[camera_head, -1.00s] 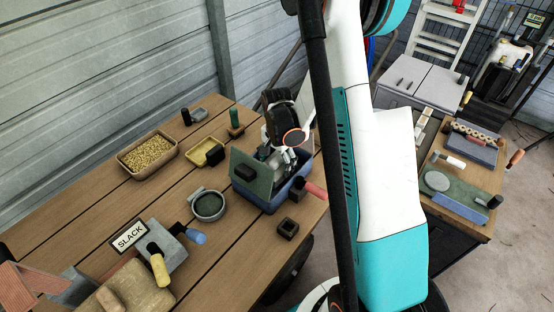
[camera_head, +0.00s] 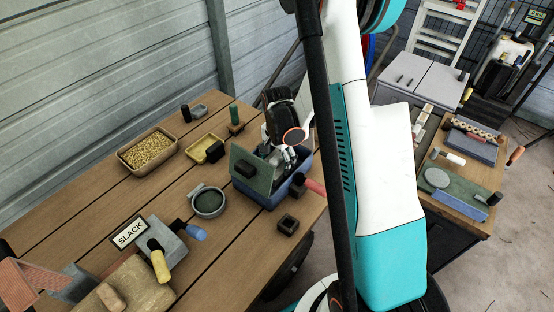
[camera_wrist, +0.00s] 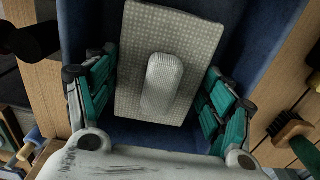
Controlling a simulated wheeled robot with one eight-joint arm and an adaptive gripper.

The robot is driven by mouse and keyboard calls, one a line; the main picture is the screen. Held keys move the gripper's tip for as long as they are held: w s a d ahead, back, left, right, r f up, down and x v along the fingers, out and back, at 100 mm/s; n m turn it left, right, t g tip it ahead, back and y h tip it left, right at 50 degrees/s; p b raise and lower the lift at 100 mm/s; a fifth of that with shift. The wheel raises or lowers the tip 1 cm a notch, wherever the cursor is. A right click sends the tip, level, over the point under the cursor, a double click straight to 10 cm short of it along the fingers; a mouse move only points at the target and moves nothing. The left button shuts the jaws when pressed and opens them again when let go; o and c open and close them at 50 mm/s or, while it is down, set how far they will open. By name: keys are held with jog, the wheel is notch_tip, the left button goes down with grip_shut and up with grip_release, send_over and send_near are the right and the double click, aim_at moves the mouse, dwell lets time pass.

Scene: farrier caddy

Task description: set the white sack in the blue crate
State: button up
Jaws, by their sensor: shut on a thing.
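The blue crate (camera_head: 272,201) stands near the right edge of the wooden table. A dark green panel with a black knob (camera_head: 246,170) leans up at its left side. In the wrist view, the white sack (camera_wrist: 190,38), pale and finely patterned with a lighter raised strip on top, lies between the teal fingers of my gripper (camera_wrist: 158,98). The fingers are shut on its two sides. Blue crate walls (camera_wrist: 262,45) surround it. Whether it touches the crate floor cannot be told.
Bare table lies left of the dish.

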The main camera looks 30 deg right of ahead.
jog(key=shift+f, duration=0.1)
jog(key=o, duration=1.8)
jog(key=shift+o, duration=0.2)
jog(key=shift+c, duration=1.2)
notch_tip(320, 180, up, 12)
